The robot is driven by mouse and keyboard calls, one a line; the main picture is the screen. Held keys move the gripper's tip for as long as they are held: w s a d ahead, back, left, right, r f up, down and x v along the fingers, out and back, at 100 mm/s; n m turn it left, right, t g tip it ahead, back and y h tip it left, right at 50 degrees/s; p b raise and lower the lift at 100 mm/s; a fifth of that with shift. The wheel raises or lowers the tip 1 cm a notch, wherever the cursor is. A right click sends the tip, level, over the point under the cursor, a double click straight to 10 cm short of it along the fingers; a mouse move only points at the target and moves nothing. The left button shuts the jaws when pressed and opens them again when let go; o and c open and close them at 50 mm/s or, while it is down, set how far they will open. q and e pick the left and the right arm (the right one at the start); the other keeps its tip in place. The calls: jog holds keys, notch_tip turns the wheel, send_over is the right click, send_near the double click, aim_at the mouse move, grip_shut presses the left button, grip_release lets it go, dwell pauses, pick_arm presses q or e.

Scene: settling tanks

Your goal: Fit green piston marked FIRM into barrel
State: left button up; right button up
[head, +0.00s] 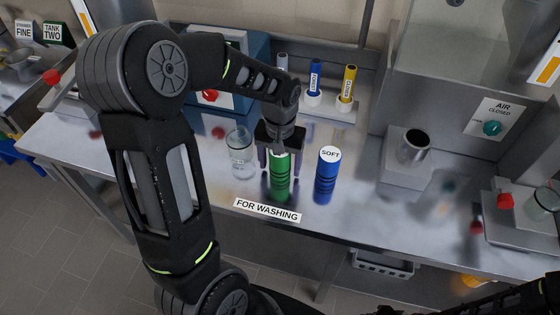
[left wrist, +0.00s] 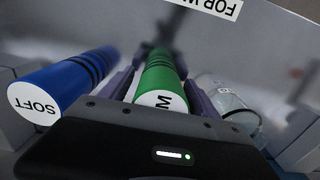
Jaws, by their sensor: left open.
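The green piston (head: 280,182) stands upright on the metal bench behind the FOR WASHING label. Its white top is mostly hidden by my left gripper in the head view. My left gripper (head: 280,172) points down over it, open, with one purple finger on each side. In the left wrist view the green piston (left wrist: 160,82) lies between the fingers, and only an M of its lettering shows. Contact with the fingers cannot be told. An open metal cylinder (head: 414,148), seemingly the barrel, stands upright on a grey block at the right. My right gripper is not in view.
A blue piston marked SOFT (head: 326,176) stands close right of the green one. A glass beaker (head: 241,152) stands close left. A rack (head: 326,104) with blue and yellow cylinders is behind. An AIR CLOSED valve panel (head: 493,122) is at the right. Bench before the barrel block is clear.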

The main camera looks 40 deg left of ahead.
pick_arm(q)
jog(key=shift+r, duration=0.15)
notch_tip(320, 180, up, 12)
jog(key=shift+r+b, duration=0.1)
jog(key=shift+b, duration=0.55)
jog(key=shift+o, duration=0.4)
